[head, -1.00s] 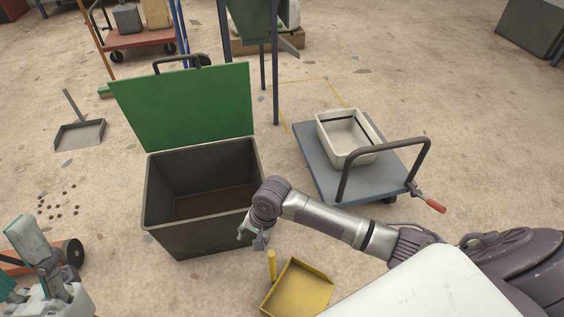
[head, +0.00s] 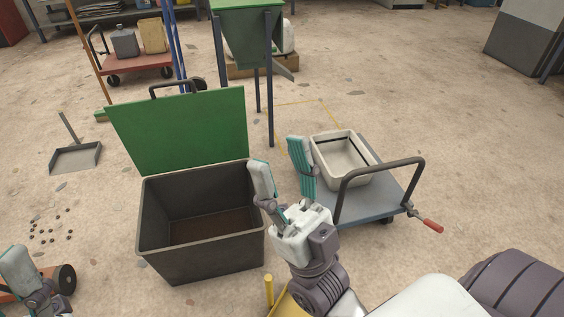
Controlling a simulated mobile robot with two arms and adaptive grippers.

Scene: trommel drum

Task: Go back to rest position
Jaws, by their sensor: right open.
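My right gripper (head: 282,172) stands in the lower middle of the head view, fingers pointing up and away from me. Its two teal-and-white fingers are spread, with nothing between them. It shows in front of the right side of the open dark bin (head: 205,262) and left of the grey cart (head: 378,203). My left gripper (head: 22,272) shows only in part at the bottom left corner. One pale finger is visible, and the rest is cut off by the frame, so its opening cannot be judged.
The bin's green lid (head: 180,130) is raised. A pale tray (head: 343,178) sits on the cart, whose handle (head: 380,168) stands up near my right arm. A green hopper (head: 250,45) stands behind. Floor at right is open.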

